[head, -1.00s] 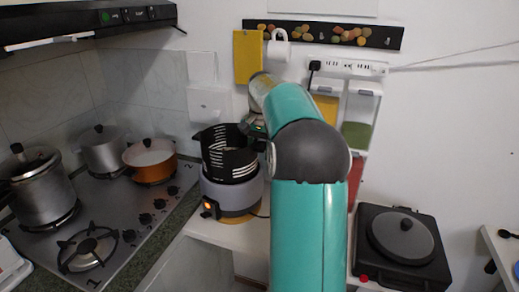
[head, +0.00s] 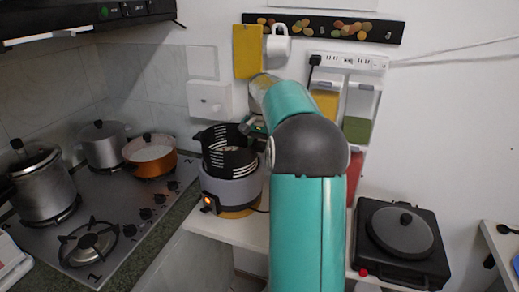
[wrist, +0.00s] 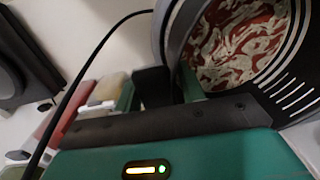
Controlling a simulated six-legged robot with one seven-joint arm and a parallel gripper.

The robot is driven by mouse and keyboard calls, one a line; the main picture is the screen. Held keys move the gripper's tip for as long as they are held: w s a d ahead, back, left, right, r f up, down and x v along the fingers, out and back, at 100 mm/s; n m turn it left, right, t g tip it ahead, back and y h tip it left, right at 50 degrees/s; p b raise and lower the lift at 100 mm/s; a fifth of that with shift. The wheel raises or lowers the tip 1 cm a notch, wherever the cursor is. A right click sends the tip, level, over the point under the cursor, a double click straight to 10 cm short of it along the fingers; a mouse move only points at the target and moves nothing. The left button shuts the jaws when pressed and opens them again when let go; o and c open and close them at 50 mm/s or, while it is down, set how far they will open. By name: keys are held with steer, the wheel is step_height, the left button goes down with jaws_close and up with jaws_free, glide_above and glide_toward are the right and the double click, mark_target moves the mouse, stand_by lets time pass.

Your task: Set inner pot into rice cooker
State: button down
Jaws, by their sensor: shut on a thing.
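The inner pot (head: 228,160) is black with white level marks and stands over the rice cooker (head: 232,190) in the head view. Its lower part appears inside or behind the cooker's rim; I cannot tell how deep it sits. The cooker is grey with an orange lit switch. My gripper (head: 252,126) is shut on the pot's right rim. In the wrist view my gripper (wrist: 178,82) holds the wall of the pot (wrist: 290,95), whose inside shows a red and white mottled pattern. The contact is partly hidden by the gripper body.
A stove with an orange pan (head: 150,156) and steel pots (head: 42,190) lies to the left. A black hotplate (head: 402,245) stands at the right. A white box (head: 209,100) is on the wall behind the pot. A dark cable (wrist: 85,75) crosses the wrist view.

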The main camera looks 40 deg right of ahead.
steer(key=shift+f, duration=3.6)
stand_by(0.4)
steer(key=c, duration=0.9)
jaws_free()
steer(key=shift+c, duration=0.2)
steer(key=shift+o, duration=0.9)
steer(key=shift+f, duration=0.1)
steer(key=r, duration=1.4)
steer(key=shift+s+d, duration=0.1)
steer(key=shift+s, duration=0.15)
